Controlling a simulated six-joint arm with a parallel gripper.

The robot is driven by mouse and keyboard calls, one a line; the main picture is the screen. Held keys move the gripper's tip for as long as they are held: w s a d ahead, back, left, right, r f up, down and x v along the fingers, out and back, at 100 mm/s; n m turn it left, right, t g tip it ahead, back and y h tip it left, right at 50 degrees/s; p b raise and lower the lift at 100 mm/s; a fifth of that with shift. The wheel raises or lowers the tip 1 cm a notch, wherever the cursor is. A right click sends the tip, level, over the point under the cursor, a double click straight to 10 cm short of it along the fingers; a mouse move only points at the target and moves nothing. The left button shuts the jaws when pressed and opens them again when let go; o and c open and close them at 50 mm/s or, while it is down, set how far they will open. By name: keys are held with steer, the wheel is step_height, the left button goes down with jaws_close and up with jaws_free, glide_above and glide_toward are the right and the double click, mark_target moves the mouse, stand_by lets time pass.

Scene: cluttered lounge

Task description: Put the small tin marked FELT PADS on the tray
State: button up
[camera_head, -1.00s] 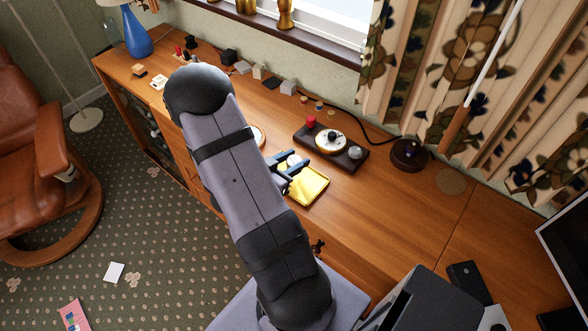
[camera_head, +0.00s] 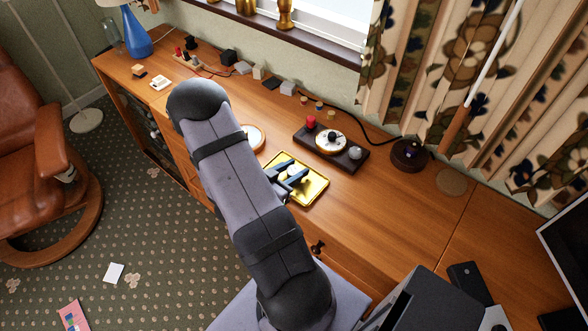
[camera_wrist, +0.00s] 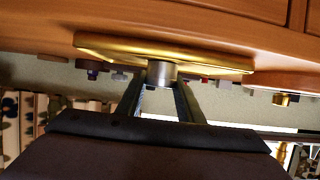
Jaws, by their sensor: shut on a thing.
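The gold tray (camera_head: 313,193) lies on the wooden sideboard, below the dark board with dials in the head view. My gripper (camera_head: 291,177) is over the tray, its fingers pointing across it. In the wrist view, which is upside down, the gripper (camera_wrist: 161,88) is shut on a small silver-grey tin (camera_wrist: 161,72). The tin's end meets the outline of the tray (camera_wrist: 115,43); I cannot tell whether it touches or hangs just above. No label can be read on the tin. In the head view the fingers and arm mostly hide it.
A dark board with a white dial (camera_head: 331,142) and red knob stands just behind the tray. A round white dish-like object (camera_head: 254,137) is partly behind my arm. Several small boxes and a blue lamp (camera_head: 136,35) stand farther left. The sideboard right of the tray is clear.

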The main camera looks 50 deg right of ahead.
steer(key=o, duration=1.1)
steer(key=shift+c, duration=0.2)
steer(key=shift+r, duration=0.15)
steer(key=shift+a+r, duration=0.15)
steer(key=shift+a, duration=0.4)
steer(key=v, duration=1)
steer(key=shift+a, duration=0.4)
steer(key=shift+r, duration=0.15)
